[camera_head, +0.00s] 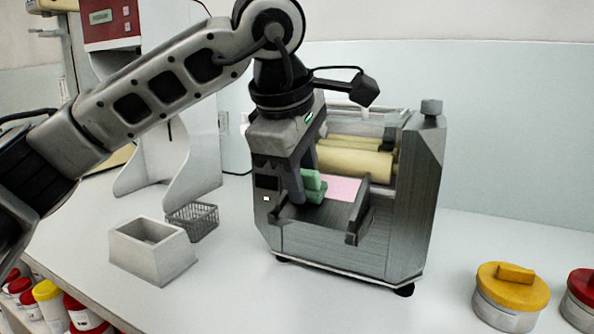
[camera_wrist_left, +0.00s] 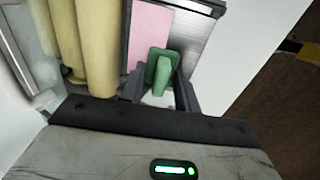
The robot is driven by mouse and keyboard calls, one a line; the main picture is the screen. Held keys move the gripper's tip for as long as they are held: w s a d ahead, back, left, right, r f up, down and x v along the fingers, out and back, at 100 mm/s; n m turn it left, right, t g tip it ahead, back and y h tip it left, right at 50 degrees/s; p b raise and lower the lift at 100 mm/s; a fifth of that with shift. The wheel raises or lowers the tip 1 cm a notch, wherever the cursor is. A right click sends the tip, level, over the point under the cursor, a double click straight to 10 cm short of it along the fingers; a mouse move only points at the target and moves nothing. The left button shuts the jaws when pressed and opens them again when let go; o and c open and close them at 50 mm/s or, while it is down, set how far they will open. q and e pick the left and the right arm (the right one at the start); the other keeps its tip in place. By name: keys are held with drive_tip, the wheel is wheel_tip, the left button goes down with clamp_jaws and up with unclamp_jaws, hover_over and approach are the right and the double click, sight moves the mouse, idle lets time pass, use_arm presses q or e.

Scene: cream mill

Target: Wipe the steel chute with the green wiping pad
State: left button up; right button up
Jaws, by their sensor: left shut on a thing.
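The green wiping pad (camera_head: 311,187) is held by my left gripper (camera_head: 304,187), which is shut on it. The pad is over the chute of the steel mill, at the left side of a pink patch (camera_head: 342,188). The steel chute (camera_head: 310,212) shows partly; the arm and gripper hide some of it. In the left wrist view the pad (camera_wrist_left: 162,68) lies between the fingers (camera_wrist_left: 160,90), overlapping the edge of the pink patch (camera_wrist_left: 151,35). Bare steel chute (camera_wrist_left: 188,40) shows to its right. Whether the pad touches the surface is hard to tell. My right gripper is not in view.
Cream rollers (camera_head: 355,160) sit behind the chute. A grey box (camera_head: 152,250) and a wire basket (camera_head: 193,220) stand left of the mill. A yellow-lidded jar (camera_head: 511,296) and a red-lidded jar (camera_head: 581,297) stand at the right. The white counter in front of the mill is clear.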

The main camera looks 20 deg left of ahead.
use_arm(q)
drive_tip(key=shift+w+d+r+p, duration=0.1)
drive_tip(key=shift+w+r+p, duration=0.15)
drive_tip(key=shift+w+p, duration=0.25)
drive_tip(key=shift+w+d+r+p, duration=0.1)
drive_tip(key=shift+w+r+p, duration=0.15)
drive_tip(key=shift+w+p, duration=0.2)
drive_tip(key=shift+w, duration=0.2)
drive_tip(key=shift+f, duration=0.2)
drive_tip(key=shift+s+f+b, duration=0.4)
drive_tip(key=shift+s+b, duration=0.05)
drive_tip(key=shift+b, duration=0.15)
drive_tip(key=shift+s+a+f+b, duration=0.1)
drive_tip(key=shift+s+b, duration=0.15)
drive_tip(key=shift+s, duration=0.1)
drive_tip(key=shift+s+a+f+b, duration=0.1)
drive_tip(key=shift+s+b, duration=0.1)
drive_tip(key=shift+s, duration=0.15)
drive_tip(key=shift+s+f+b, duration=0.2)
drive_tip(key=shift+s+b, duration=0.2)
drive_tip(key=shift+b, duration=0.05)
drive_tip(key=shift+s+a+f+b, duration=0.2)
drive_tip(key=shift+s+b, duration=0.2)
drive_tip(key=shift+s, duration=0.15)
drive_tip(key=shift+r, duration=0.15)
drive_tip(key=shift+r, duration=0.1)
